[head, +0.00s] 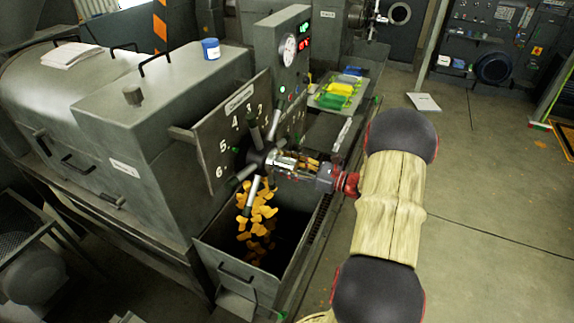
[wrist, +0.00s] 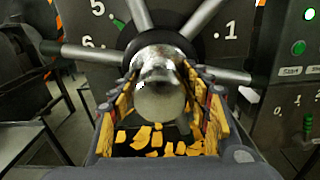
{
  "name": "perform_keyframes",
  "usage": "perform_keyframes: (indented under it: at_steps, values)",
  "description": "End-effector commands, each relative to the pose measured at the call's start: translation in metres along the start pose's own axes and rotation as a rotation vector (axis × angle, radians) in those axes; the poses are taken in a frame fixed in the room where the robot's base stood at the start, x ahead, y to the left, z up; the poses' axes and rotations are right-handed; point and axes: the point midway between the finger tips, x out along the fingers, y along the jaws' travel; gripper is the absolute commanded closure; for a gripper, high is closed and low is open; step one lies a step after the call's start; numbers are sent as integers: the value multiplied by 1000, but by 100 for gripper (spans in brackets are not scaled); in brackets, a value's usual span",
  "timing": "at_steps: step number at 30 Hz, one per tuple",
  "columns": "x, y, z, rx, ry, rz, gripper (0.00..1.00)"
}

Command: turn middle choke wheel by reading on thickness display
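The choke wheel has a dark hub (head: 262,158) with several metal spokes, in front of a plate (head: 222,140) numbered around it. In the wrist view its shiny hub end (wrist: 160,90) fills the space between my fingers. My gripper (head: 288,162) reaches the hub from the right. In the wrist view its two fingers (wrist: 160,98) stand apart, one on each side of the hub end. I cannot tell whether they press on it. Small lit digits, green (head: 304,28) and red (head: 304,43), show on the upright panel; they are too small to read.
Orange flakes (head: 258,215) fall below the wheel into an open bin (head: 235,270). A round gauge (head: 288,50) and lit green button (head: 283,89) sit on the panel. A tray with yellow and green things (head: 338,92) stands behind. The floor at right is mostly clear.

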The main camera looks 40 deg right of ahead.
Motion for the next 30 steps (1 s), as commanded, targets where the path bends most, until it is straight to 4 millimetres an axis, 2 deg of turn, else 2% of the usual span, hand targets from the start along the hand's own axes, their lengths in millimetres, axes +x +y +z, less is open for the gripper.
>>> perform_keyframes:
  at_steps: [24,30]
  values:
    - [0,0,0,0,0,0,100]
    - [0,0,0,3,0,-1,100]
